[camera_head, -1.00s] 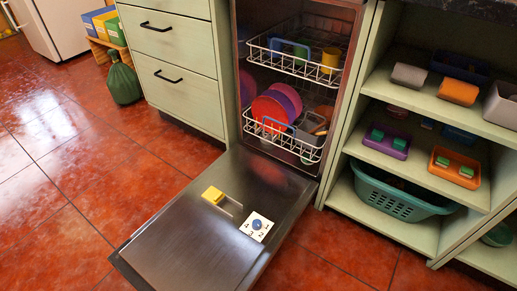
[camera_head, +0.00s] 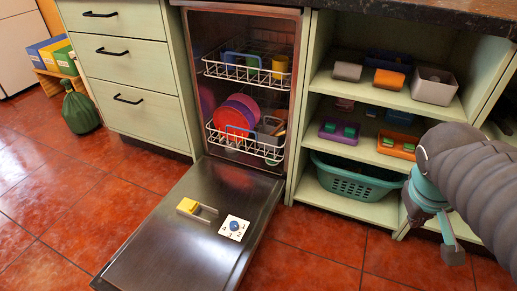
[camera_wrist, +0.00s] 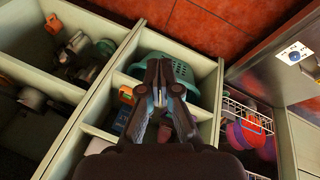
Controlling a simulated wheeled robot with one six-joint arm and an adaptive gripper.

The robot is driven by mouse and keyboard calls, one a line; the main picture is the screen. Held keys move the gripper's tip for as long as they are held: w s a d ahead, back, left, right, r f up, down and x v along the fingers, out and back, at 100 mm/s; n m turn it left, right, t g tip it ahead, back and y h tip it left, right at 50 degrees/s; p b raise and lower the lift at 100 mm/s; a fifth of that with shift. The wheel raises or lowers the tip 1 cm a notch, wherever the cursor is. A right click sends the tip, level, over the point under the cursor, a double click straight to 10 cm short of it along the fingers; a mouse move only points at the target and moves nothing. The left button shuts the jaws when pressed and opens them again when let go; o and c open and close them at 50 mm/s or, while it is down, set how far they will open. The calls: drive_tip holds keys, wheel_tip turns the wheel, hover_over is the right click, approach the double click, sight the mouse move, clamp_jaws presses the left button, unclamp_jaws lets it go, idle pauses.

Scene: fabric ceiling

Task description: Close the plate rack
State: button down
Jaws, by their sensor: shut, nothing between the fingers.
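The plate rack (camera_head: 222,139) is the white wire lower rack in the open dishwasher. It holds red and purple plates (camera_head: 240,112), with a blue handle-like piece at its front. Its front edge stands near the cabinet opening; I cannot tell exactly how far out it is. The rack also shows at the right of the wrist view (camera_wrist: 237,108). My gripper (camera_wrist: 166,76) is shut and empty, over the open shelves and apart from the rack. In the head view my arm is at the right, in front of the shelves.
The dishwasher door (camera_head: 165,232) lies folded down, with a yellow slider (camera_head: 188,206) and a blue dial (camera_head: 235,226). The upper rack (camera_head: 247,72) holds cups. A teal basket (camera_head: 352,180) and several small containers fill the shelves. Red floor is clear left of the door.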

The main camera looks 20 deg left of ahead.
sight(266, 145)
drive_tip(key=w+a+f+n+h+p, duration=0.25)
drive_tip(key=w+n+h, duration=0.4)
drive_tip(key=w, duration=0.85)
drive_tip(key=w+a+f+n+t+h, duration=0.1)
drive_tip(key=w+a+f+n+t, duration=0.35)
drive_tip(key=w+a+n, duration=0.55)
drive_tip(key=w+a+f+n+t+y+p, duration=0.1)
drive_tip(key=w+a+f+n+t, duration=0.25)
drive_tip(key=a+f, duration=0.4)
drive_tip(key=w+a+f+n+t+y, duration=0.1)
drive_tip(key=w+a+f+n+t, duration=0.25)
drive_tip(key=a, duration=0.65)
drive_tip(key=s+a+f+n+t+y+p, duration=0.1)
drive_tip(key=s+a+f+n+t+y, duration=0.2)
drive_tip(key=a+f+n+y, duration=0.8)
drive_tip(key=w+m+h, duration=0.1)
drive_tip(key=w, duration=0.3)
drive_tip(key=w+a+f+m+h, duration=0.1)
drive_tip(key=w, duration=0.4)
drive_tip(key=w+a+m+h, duration=0.1)
drive_tip(key=w+h, duration=0.1)
drive_tip(key=w, duration=0.2)
drive_tip(key=shift+w+a+f, duration=0.25)
drive_tip(key=shift+w, duration=0.05)
drive_tip(key=shift+w+f, duration=0.1)
